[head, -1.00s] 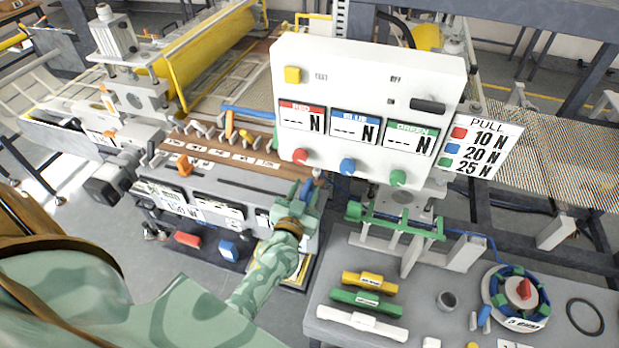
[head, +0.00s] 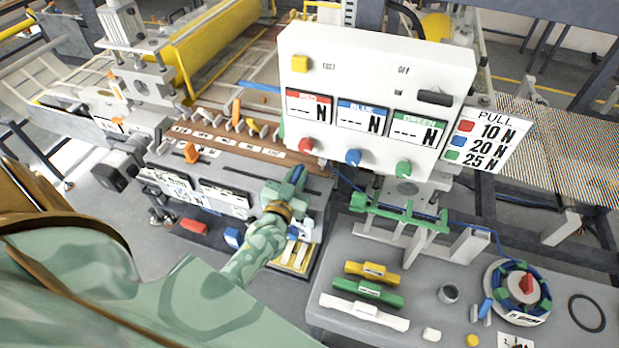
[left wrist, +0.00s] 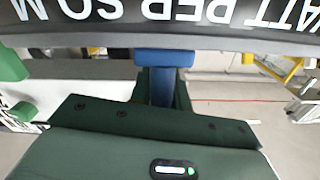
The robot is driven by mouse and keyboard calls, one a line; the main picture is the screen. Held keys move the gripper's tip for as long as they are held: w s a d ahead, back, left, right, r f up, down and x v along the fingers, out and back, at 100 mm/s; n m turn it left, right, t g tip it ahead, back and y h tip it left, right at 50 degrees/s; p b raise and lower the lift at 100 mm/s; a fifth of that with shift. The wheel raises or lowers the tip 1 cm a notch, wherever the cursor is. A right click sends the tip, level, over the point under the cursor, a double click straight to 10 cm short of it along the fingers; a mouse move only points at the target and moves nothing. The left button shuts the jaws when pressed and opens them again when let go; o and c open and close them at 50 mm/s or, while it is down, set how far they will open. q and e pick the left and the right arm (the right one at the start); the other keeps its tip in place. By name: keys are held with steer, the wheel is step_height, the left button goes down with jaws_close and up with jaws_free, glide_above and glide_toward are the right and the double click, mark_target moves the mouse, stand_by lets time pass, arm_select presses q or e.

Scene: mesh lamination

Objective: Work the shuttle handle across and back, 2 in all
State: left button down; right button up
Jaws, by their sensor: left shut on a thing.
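My left gripper (head: 288,186) comes in from the lower left in the head view. It is shut on the blue shuttle handle (head: 297,175), at the right part of the grey machine's front, just left of and below the white panel. In the left wrist view the blue handle (left wrist: 163,75) stands between the dark green fingers. The fingers hide much of the handle. My right gripper is not in view.
A white panel (head: 375,60) with red, blue and green knobs stands right of the gripper. An orange pointer (head: 191,152) sits on the machine's left part. A grey table (head: 430,290) holds coloured bars and a round dial. Green brackets (head: 400,213) stand below the panel.

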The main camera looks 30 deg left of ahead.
arm_select(q)
steer(key=s+a, duration=0.1)
steer(key=a, duration=0.5)
steer(key=s+a+b, duration=0.1)
steer(key=s+a, duration=0.1)
steer(key=a, duration=0.5)
steer(key=s+a, duration=0.1)
steer(key=a, duration=0.5)
steer(key=shift+s+a, duration=0.15)
steer(key=shift+s, duration=0.15)
steer(key=shift+s+a, duration=0.1)
steer(key=shift+a, duration=0.4)
steer(key=shift+r, duration=0.1)
steer(key=c, duration=1.6)
jaws_free()
steer(key=shift+a, duration=0.1)
steer(key=shift+o, duration=1.2)
steer(key=shift+a, duration=0.2)
steer(key=shift+s+d, duration=0.25)
steer(key=shift+s, duration=0.1)
steer(key=v, duration=1.5)
steer(key=shift+s+a+b, duration=0.2)
steer(key=shift+s+b, duration=0.15)
